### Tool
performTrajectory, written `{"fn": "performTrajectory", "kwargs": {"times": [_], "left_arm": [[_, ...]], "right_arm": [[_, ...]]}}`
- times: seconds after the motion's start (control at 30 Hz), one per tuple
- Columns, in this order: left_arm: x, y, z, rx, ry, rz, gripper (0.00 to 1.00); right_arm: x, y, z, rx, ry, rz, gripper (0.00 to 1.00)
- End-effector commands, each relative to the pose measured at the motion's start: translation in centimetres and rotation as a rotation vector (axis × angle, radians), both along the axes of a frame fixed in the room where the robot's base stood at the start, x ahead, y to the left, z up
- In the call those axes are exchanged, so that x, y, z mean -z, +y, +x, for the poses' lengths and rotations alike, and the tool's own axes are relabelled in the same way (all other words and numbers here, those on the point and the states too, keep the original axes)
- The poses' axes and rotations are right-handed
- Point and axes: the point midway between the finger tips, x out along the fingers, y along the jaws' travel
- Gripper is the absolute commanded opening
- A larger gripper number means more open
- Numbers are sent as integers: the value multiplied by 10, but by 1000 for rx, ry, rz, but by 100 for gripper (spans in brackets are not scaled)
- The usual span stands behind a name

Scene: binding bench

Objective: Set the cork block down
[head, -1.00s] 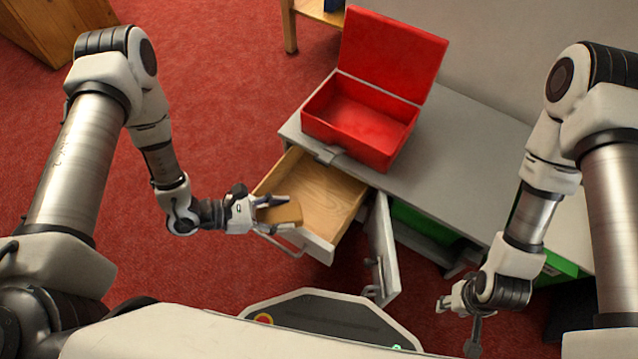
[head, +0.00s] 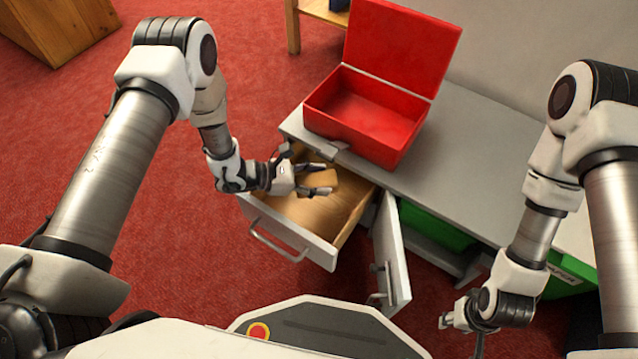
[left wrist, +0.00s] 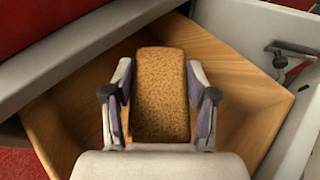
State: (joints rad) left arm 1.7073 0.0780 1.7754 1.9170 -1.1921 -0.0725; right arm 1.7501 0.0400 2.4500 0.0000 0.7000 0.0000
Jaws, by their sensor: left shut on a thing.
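The tan, grainy cork block (left wrist: 160,95) is between the two fingers of my left gripper (left wrist: 160,100) in the left wrist view. In the head view the left gripper (head: 318,178) is shut on the cork block (head: 318,184), over the open wooden drawer (head: 335,215). The fingers partly cover the block in the head view. I cannot tell whether the block touches the drawer floor. My right gripper (head: 450,318) is at the lower right, away from the drawer; its fingertips are too small to read.
An open red box (head: 365,120) with its lid up stands on the grey bench top (head: 470,150). A grey door (head: 390,250) hangs open right of the drawer, with a green bin (head: 432,228) behind it. Red carpet lies to the left.

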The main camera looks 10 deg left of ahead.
Motion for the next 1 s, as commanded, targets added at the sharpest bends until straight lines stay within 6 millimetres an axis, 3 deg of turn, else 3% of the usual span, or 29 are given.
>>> {"fn": "performTrajectory", "kwargs": {"times": [0.03, 0.07, 0.27, 0.77, 0.8, 0.87, 1.0], "left_arm": [[14, -1, 3, 0, -3, 0, 23], [14, -1, 4, 0, -3, 0, 23], [9, -1, 4, -1, -1, 1, 23], [21, -1, 4, -1, -1, 1, 23], [21, -1, 4, 0, -1, 0, 61], [21, -1, 4, -1, -1, 1, 82], [21, -1, 4, 0, -1, 0, 82]], "right_arm": [[14, 0, 0, 0, 0, 0, 40], [16, 0, 0, 0, 0, 0, 40], [11, 0, 0, 0, 0, 0, 40], [19, 0, 0, 0, 0, 0, 40], [19, 0, 0, 0, 0, 0, 40], [19, 0, 0, 0, 0, 0, 40], [19, 0, 0, 0, 0, 0, 40]]}}
